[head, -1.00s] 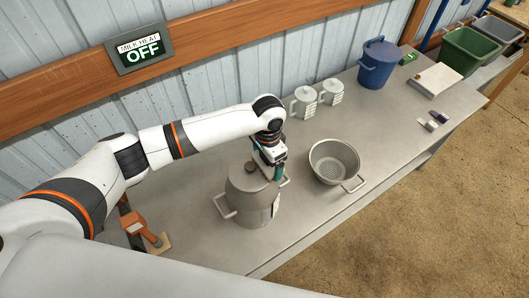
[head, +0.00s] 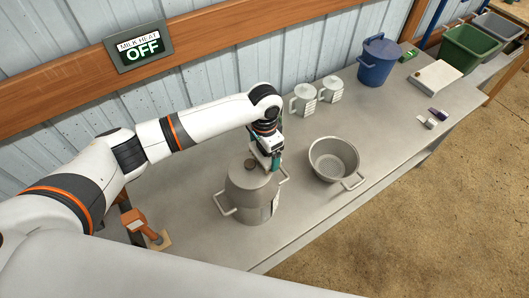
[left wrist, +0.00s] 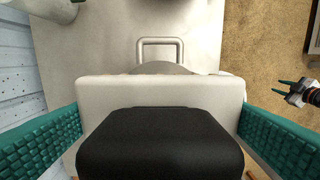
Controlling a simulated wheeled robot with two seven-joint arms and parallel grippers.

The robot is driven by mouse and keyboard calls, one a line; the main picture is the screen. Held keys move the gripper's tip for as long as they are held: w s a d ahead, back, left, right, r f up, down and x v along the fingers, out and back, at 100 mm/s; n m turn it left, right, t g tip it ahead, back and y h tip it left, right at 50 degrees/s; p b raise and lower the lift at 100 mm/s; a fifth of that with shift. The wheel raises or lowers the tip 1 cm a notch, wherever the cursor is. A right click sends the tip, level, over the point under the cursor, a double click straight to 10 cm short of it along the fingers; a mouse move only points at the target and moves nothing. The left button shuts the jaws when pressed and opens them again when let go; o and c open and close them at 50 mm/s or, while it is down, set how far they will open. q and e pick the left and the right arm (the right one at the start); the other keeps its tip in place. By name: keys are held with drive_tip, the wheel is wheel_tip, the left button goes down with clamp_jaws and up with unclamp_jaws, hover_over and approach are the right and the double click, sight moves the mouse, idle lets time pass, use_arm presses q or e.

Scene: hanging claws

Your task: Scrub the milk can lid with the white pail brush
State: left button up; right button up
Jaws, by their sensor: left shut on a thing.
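The grey milk can (head: 256,205) stands upright on the metal table, with its lid (head: 240,171) and a dark round knob on top. My left gripper (head: 270,162) is over the far right part of the lid, pointing down. In the left wrist view its teal fingers (left wrist: 160,130) are shut on the white pail brush (left wrist: 160,90), a white block with a black part. A little of the brush shows in the head view (head: 259,156). I cannot tell whether it touches the lid. My right gripper (left wrist: 288,93) shows small at the right of the left wrist view, empty, fingers apart.
A metal strainer (head: 334,160) sits right of the can. Two pale jugs (head: 304,101), a lidded blue pail (head: 378,63) and a white box (head: 435,77) stand farther back. An orange-handled tool (head: 137,224) is at the left. The table's front strip is clear.

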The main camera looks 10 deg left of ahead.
use_arm(q)
drive_tip(key=shift+r, duration=2.75)
